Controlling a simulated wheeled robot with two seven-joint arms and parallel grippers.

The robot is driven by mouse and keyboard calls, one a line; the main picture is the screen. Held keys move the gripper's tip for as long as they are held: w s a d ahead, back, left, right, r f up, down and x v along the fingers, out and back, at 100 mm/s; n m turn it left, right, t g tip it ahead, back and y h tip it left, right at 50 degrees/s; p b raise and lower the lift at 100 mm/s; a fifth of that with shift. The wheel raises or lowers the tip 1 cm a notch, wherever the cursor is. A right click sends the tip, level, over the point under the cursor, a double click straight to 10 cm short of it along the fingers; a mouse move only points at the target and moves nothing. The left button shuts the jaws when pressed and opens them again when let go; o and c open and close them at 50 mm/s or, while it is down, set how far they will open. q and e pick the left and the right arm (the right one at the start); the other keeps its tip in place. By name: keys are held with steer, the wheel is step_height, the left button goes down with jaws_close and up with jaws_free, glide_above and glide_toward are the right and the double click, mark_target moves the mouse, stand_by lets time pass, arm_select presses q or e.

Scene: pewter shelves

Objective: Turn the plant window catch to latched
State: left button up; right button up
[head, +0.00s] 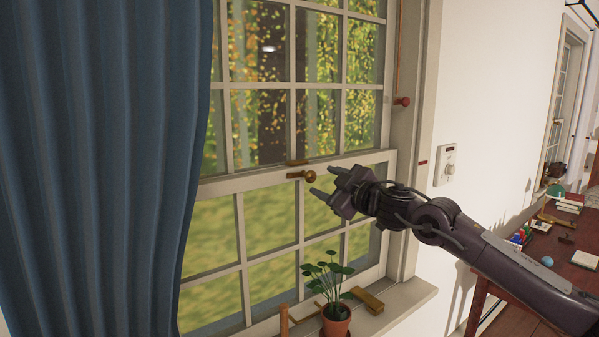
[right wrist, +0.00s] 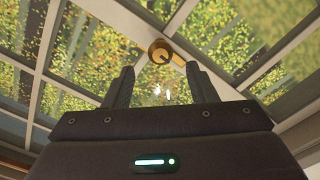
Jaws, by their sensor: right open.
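The window catch (head: 303,175) is a small brass piece with a round knob, on the meeting rail of the plant window (head: 270,180). In the right wrist view the catch (right wrist: 161,52) lies beyond the fingertips, between them, with its lever pointing down to the right. My right gripper (head: 324,183) is open and empty, just to the right of the catch and apart from it. In the right wrist view its fingers (right wrist: 160,75) stand wide apart. My left gripper is not in view.
A potted plant (head: 336,318) stands on the sill below, with a brass-coloured block (head: 368,300) beside it. A blue curtain (head: 100,170) covers the left side. A wall thermostat (head: 446,165) and a cluttered wooden desk (head: 570,245) are at the right.

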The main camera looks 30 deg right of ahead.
mark_target(313, 177)
steer(key=w+p, duration=0.1)
steer(key=w, duration=0.1)
steer(key=w+p, duration=0.1)
steer(key=w, duration=0.1)
steer(key=w+p, duration=0.1)
steer(key=w, duration=0.1)
steer(key=shift+w+a, duration=0.35)
steer(key=c, duration=1)
